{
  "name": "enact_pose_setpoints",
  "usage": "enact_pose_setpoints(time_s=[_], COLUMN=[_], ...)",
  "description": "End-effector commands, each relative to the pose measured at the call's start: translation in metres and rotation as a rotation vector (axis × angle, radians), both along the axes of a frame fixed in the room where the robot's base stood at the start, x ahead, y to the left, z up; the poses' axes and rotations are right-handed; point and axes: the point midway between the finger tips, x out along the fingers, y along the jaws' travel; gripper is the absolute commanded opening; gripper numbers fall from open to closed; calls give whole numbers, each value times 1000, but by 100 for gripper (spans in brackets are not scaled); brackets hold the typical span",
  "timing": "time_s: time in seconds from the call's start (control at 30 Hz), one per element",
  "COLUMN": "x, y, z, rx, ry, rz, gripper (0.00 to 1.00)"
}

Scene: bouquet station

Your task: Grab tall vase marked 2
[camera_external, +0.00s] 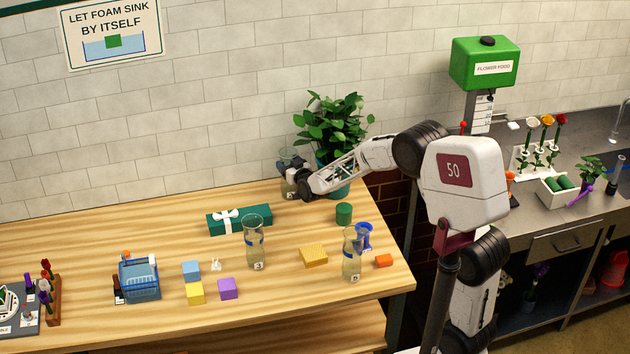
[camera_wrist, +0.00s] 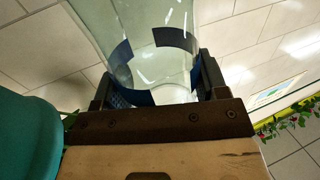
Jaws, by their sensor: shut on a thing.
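A tall clear glass vase with a blue band (camera_wrist: 150,45) stands between the fingers of my gripper (camera_wrist: 155,85) in the wrist view. My gripper is shut on it. In the external view my gripper (camera_external: 297,184) is at the back of the wooden table, in front of the potted plant's left side. The held vase (camera_external: 288,160) shows there partly behind the gripper and looks upright. Its number is too hidden to read, and I cannot tell whether its base touches the table. Two similar vases stand apart, one marked 3 (camera_external: 255,245) and another at the right (camera_external: 351,258).
A leafy plant (camera_external: 333,125) in a teal pot is close beside my gripper. A green gift box (camera_external: 238,220) lies front-left of it. A green cylinder (camera_external: 344,213), a yellow block (camera_external: 313,256) and several coloured cubes are on the table (camera_external: 90,240). The tiled wall is close behind.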

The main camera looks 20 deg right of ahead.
Motion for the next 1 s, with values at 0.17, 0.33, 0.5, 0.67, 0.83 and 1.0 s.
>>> enact_pose_setpoints(time_s=[0.17, 0.33, 0.5, 0.67, 0.83, 1.0], x=[0, 0, 0, -3, -16, -35], y=[0, 0, 0, -1, -7, -15], z=[5, 15, 28, 37, 39, 41], rx=[1, 1, 2, 1, 2, 1], ry=[-3, -3, -3, -1, -3, -2], rz=[0, 0, 0, 0, 0, 0], gripper=[3, 3, 3, 3, 3, 3])
